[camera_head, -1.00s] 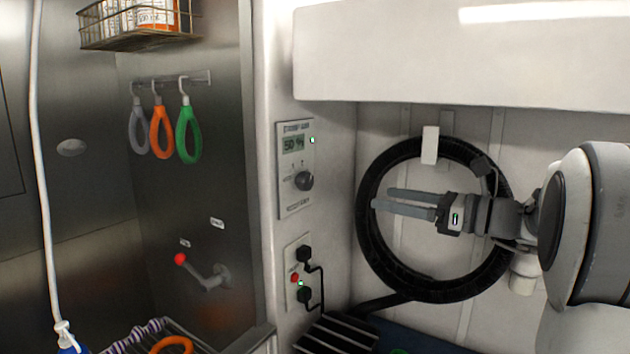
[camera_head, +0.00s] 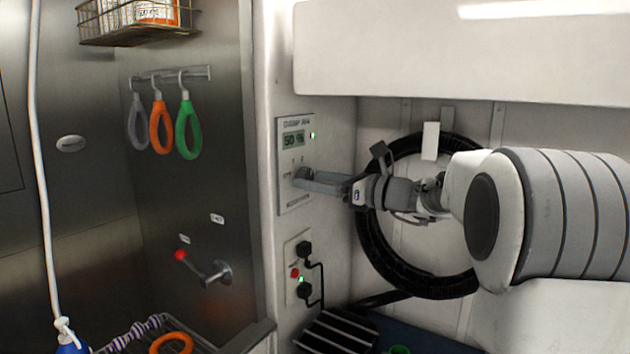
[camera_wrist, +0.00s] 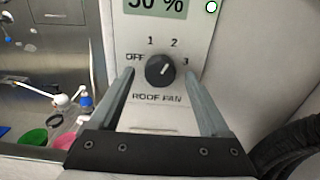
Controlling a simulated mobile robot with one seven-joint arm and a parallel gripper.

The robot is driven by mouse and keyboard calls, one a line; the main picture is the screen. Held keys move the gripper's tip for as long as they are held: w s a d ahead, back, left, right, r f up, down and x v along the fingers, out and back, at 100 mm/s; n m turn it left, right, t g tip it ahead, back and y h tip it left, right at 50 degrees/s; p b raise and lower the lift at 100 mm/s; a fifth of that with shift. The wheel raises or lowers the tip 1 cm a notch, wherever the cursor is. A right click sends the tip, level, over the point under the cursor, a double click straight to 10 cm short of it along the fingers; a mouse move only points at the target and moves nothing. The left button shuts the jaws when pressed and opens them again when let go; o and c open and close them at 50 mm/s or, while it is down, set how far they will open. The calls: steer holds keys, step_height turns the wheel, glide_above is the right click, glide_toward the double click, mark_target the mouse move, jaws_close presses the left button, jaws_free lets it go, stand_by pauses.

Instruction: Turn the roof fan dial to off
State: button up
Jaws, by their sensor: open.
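The roof fan dial (camera_wrist: 160,70) is a round black knob on a pale wall panel (camera_wrist: 150,30). The panel is marked OFF, 1, 2 and 3 around the knob, with ROOF FAN below. The knob's pale mark seems to point up and right, towards 2. In the head view my gripper (camera_head: 300,178) reaches left to the panel (camera_head: 294,208), and its fingers mostly hide the dial. In the wrist view my gripper (camera_wrist: 158,76) is open, one finger on each side of the dial, with gaps showing; I cannot tell whether they touch it.
A display (camera_head: 293,139) with a green light sits above the dial. Below is a socket plate (camera_head: 291,262) with black plugs and a red button. A black coiled hose (camera_head: 400,268) hangs behind my arm. A white overhead cabinet (camera_head: 460,60) is above.

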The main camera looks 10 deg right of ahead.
steer(key=shift+w+a, duration=0.25)
jaws_close()
stand_by(0.3)
steer(key=shift+f+b, duration=0.1)
steer(key=shift+b, duration=0.2)
steer(key=n+b, duration=1.7)
steer(key=n, duration=0.2)
steer(key=shift+d+n, duration=0.1)
steer(key=shift+n, duration=0.3)
steer(key=shift+r, duration=0.2)
